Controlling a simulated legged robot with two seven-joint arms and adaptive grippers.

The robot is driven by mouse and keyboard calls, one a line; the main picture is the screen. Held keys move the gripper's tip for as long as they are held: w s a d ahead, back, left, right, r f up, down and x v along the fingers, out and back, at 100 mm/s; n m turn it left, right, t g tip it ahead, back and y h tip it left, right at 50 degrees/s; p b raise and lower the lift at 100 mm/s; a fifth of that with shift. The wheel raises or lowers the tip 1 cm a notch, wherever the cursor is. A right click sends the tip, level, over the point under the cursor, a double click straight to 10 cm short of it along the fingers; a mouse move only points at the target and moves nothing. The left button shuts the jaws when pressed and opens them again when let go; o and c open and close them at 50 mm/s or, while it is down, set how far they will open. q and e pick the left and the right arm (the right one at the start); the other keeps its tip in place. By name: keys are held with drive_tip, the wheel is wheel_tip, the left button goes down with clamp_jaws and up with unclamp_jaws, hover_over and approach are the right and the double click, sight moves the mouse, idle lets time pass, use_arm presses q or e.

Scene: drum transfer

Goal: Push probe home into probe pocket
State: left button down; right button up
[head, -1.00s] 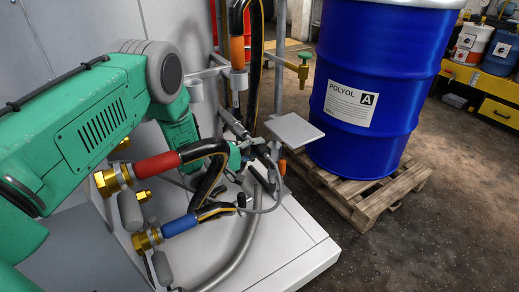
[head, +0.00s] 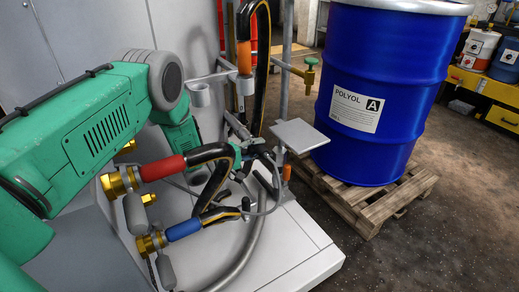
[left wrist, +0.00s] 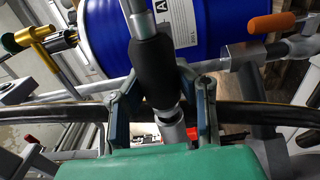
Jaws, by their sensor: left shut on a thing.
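My left gripper (head: 262,151) is beside the upright post, left of the small grey plate, and its fingers are small and partly hidden in the head view. In the left wrist view my left gripper (left wrist: 163,104) is shut with its two fingers on either side of the probe, a black-sleeved rod (left wrist: 154,72). A bare metal part (left wrist: 172,128) shows below the sleeve, between the fingers. Its lower end is hidden behind my green gripper body, so I cannot tell how deep the probe sits in the pocket. My right gripper is in neither view.
A blue drum (head: 384,60) stands on a wooden pallet (head: 372,208) at right. A grey plate (head: 299,135) and a brass valve (head: 309,75) are near the gripper. Red-sleeved (head: 163,168) and blue-sleeved (head: 183,228) hoses lie below my arm. Open floor is at right.

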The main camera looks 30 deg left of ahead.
use_arm(q)
drive_tip(key=shift+w+a+r, duration=0.15)
drive_tip(key=shift+w+a, duration=0.2)
drive_tip(key=shift+a, duration=0.1)
drive_tip(key=shift+w+a+r, duration=0.1)
drive_tip(key=shift+a+r, duration=0.05)
drive_tip(key=shift+a, duration=0.15)
drive_tip(key=c, duration=1.2)
unclamp_jaws()
